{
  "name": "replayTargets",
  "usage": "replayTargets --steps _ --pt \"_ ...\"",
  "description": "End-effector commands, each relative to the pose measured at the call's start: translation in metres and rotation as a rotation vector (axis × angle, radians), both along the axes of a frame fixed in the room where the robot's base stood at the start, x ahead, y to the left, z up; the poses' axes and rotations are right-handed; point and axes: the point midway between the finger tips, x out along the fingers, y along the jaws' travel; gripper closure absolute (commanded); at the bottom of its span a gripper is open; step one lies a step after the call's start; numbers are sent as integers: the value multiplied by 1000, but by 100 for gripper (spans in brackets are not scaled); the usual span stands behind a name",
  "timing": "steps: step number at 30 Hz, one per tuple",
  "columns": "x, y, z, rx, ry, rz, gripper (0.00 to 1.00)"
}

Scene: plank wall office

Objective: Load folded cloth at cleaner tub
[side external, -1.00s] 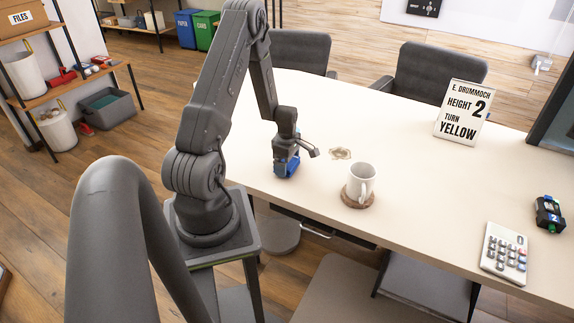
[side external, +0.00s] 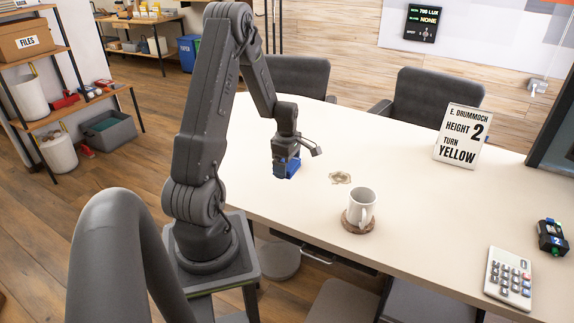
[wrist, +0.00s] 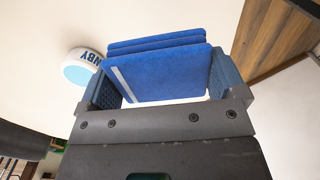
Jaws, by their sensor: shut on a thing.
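The folded blue cloth (wrist: 155,72) is a stack of flat layers with a pale stripe along one edge. My gripper (wrist: 163,95) is shut on it, with a jaw at each side. In the side external view my gripper (side external: 286,157) points down with the blue cloth (side external: 286,169) below it, apparently raised over the table. A round white object with a blue inside and the letters "NBY" (wrist: 85,68), possibly the cleaner tub, shows partly behind the cloth in the wrist view. I cannot make it out in the side external view.
A white mug (side external: 361,207) on a brown coaster stands right of my gripper on the pale table (side external: 420,210). A stain-like mark (side external: 340,178) lies nearby. A sign (side external: 461,135), a calculator (side external: 508,278) and a small dark device (side external: 552,237) are farther right. Chairs line the far edge.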

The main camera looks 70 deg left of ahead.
Motion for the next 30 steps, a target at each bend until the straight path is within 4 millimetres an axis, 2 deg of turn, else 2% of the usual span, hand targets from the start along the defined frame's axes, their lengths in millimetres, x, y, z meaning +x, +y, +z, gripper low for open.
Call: replayTargets --steps 5,8,21,25,30 --pt "1 2 0 1 -1 0 29" --pt "7 14 0 1 -1 1 29" --pt "55 125 8 1 -1 2 29" --pt "62 145 11 1 -1 1 29" --pt "66 156 12 1 -1 0 29"
